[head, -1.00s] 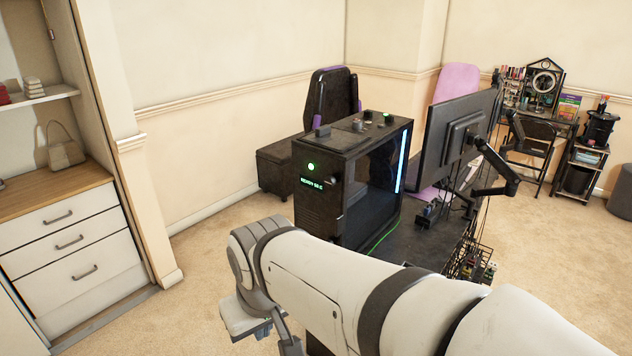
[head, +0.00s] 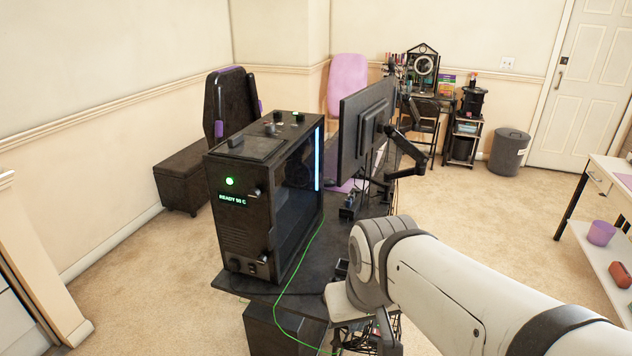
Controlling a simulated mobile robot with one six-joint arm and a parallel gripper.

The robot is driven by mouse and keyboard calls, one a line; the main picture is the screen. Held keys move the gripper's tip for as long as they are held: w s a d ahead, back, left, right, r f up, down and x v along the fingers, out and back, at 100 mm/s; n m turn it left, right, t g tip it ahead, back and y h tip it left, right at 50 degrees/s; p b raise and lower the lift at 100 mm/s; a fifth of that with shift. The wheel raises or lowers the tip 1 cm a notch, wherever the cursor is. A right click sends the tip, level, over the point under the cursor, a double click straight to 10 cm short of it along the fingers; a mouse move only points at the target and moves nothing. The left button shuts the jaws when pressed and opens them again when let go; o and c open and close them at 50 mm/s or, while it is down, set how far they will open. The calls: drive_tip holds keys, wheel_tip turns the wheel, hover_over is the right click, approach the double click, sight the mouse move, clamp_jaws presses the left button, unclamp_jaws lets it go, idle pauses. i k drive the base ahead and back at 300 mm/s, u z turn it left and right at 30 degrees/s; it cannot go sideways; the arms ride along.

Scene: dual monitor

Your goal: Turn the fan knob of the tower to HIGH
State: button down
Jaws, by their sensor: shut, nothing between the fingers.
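The black tower (head: 235,235) stands upright on the desk at centre left, its front and glass side facing me. Its front has a lit green button (head: 229,181) and a green display (head: 233,199) that appears to read "READY 50 C". Small knob-like controls (head: 271,129) sit on its top, one with a green light. Which one is the fan knob, and its setting, are too small to tell. My gripper (head: 374,338) shows only partly at the bottom edge, below my arm. It is shut and empty, right of the tower and apart from it.
A monitor (head: 365,125) on a black arm stands right of the tower. A green cable (head: 299,268) hangs over the dark desk's (head: 262,287) near edge. A black bench (head: 182,172) and chair stand behind. Carpet (head: 490,215) is open at right.

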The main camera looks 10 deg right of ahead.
sight(270, 128)
drive_tip(key=i, duration=1)
drive_tip(key=z, duration=0.05)
